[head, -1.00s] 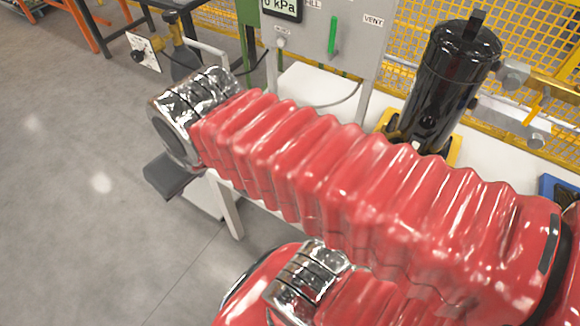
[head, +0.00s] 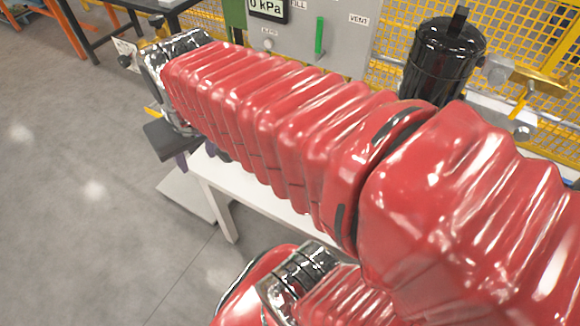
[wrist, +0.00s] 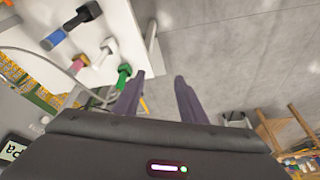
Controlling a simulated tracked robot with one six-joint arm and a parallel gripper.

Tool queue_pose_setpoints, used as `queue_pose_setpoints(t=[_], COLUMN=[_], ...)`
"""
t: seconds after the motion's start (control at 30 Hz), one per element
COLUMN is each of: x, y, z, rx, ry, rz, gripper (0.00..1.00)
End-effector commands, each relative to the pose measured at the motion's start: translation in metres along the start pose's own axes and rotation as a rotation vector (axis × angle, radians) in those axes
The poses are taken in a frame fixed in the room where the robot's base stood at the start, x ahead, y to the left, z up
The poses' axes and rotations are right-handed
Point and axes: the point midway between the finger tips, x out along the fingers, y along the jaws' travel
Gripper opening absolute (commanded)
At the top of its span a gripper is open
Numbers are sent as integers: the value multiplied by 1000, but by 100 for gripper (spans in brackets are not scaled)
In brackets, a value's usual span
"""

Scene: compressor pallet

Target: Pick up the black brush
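The wrist view shows several small brush-like tools at the upper left on a white table top (wrist: 128,42). One has a black head (wrist: 88,12) and a blue end. Near it lie a light grey tool (wrist: 107,46), a pink-ended tool (wrist: 77,65) with a dark part, and a green tool (wrist: 123,72). The black-headed one looks most like the black brush, but I cannot be sure. My gripper (wrist: 160,76) has its two purple fingers apart with only floor between them. The green tool is just left of the left finger. In the head view my arm hides the tools.
The table (head: 232,205) stands below my arm in the head view. Behind it are a grey panel (head: 345,45) with a kPa display and green lever, a black cylinder (head: 445,55), and yellow mesh fencing (head: 540,50). Grey floor (head: 80,220) is clear at left.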

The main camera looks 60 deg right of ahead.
Motion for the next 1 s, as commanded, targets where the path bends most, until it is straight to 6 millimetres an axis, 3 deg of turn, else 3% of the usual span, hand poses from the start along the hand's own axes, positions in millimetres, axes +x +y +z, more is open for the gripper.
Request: queue_pose_setpoints(t=[0.37,0.7,0.83,1.0], x=[32,57,63,65], y=[107,210,232,240], z=[-22,-8,0,3], rx=[373,696,767,794], ry=[-165,-296,-324,-334], rz=[100,153,161,163], gripper=[38,38,38,38])
